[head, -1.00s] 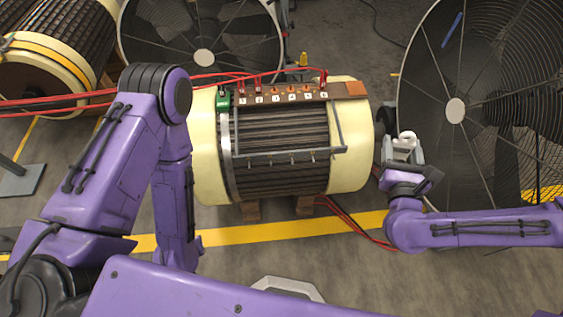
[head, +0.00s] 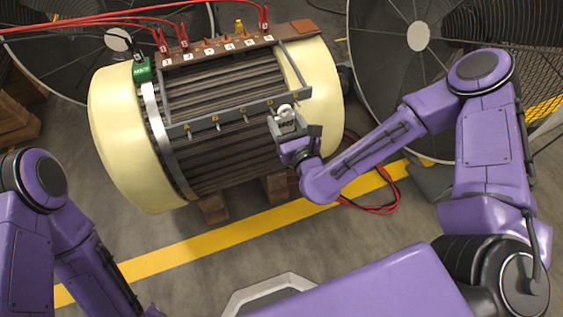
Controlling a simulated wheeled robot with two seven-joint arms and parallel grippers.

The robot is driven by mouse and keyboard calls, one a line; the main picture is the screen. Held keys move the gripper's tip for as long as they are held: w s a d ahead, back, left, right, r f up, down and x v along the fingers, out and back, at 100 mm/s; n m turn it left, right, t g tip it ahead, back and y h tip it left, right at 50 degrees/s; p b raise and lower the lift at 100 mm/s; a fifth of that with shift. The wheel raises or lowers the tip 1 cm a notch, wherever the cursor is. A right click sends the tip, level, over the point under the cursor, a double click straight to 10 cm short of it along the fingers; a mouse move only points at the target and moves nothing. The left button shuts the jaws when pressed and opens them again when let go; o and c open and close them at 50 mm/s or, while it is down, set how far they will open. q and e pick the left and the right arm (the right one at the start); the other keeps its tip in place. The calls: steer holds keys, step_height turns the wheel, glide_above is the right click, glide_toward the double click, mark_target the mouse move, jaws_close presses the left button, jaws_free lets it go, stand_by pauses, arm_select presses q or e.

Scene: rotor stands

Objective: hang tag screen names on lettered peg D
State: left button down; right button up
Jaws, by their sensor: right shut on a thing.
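My right gripper (head: 288,126) is shut on a small pale tag (head: 285,111), which sits at its tip. The tag is too small to read, and the gripper partly covers it. The grey rail (head: 228,116) across the motor's front bears lettered pegs that read A, B, C and D from left to right. Peg D (head: 269,104) is at the right end, just left of the tag. I cannot tell whether tag and peg touch. My left arm shows at the lower left; its gripper is out of the frame.
The large cream-ended motor (head: 118,135) rests on wooden blocks (head: 213,207). A numbered terminal strip (head: 220,47) with red cables and a green block (head: 142,70) runs along its top. Large fans (head: 418,37) stand behind. Red cables (head: 381,207) lie on the floor at right.

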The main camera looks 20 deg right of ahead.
step_height(320, 180, down, 7)
steer(key=b, duration=0.4)
arm_select(q)
step_height(320, 180, down, 7)
arm_select(e)
steer(key=w, duration=0.8)
steer(key=shift+w+a+f, duration=0.25)
steer(key=shift+w+a, duration=0.05)
steer(key=shift+a, duration=0.1)
arm_select(q)
steer(key=shift+f+b, duration=0.3)
steer(key=shift+b, duration=0.05)
arm_select(e)
steer(key=shift+f, duration=0.2)
steer(key=o, duration=0.9)
steer(key=shift+s, duration=0.1)
